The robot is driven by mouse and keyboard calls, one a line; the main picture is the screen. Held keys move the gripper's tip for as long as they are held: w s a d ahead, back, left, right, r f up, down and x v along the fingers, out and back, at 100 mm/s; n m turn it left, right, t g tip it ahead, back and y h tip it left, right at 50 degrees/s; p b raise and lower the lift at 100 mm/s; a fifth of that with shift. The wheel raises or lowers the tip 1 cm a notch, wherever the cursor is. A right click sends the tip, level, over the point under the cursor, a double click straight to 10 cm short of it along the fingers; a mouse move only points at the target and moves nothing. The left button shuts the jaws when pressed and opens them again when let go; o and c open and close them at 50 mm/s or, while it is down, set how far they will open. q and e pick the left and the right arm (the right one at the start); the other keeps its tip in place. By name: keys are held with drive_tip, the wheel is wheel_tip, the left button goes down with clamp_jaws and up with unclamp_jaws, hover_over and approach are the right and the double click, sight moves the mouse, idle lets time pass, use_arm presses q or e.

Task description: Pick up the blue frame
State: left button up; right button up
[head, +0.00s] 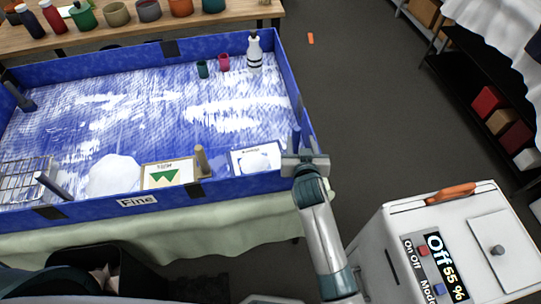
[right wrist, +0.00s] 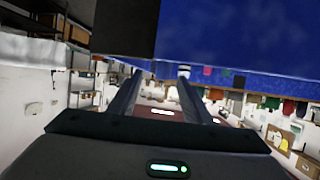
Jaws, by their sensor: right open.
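A small blue-edged frame (head: 255,159) with a white, bluish picture stands at the near right of the large blue-walled tray (head: 167,47), against its near wall. My right gripper (head: 305,142) is at the tray's near right corner, just right of the frame and apart from it. Its two fingers are open with nothing between them. In the right wrist view the open fingers (right wrist: 159,80) reach ahead, with the blue tray wall filling the upper right. The frame cannot be made out there. My left gripper is not in view.
A brown frame with green triangles (head: 168,174) and a wooden peg (head: 202,161) stand left of the blue frame. A white bottle (head: 254,53) and two small cups are at the tray's back. A white machine (head: 447,250) stands at right. Floor between is clear.

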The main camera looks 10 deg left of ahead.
sight(297, 134)
drive_tip(key=shift+a+b+x, duration=0.2)
drive_tip(key=shift+b+x, duration=0.7)
drive_tip(key=shift+x, duration=0.05)
drive_tip(key=shift+a+b+x, duration=0.2)
drive_tip(key=shift+b+x, duration=0.65)
drive_tip(key=shift+x, duration=0.1)
drive_tip(key=shift+w+a+f+b, duration=0.1)
drive_tip(key=shift+w+f+b, duration=0.25)
drive_tip(key=shift+w+b, duration=0.15)
drive_tip(key=shift+c, duration=0.7)
drive_tip(key=shift+r, duration=0.1)
clamp_jaws()
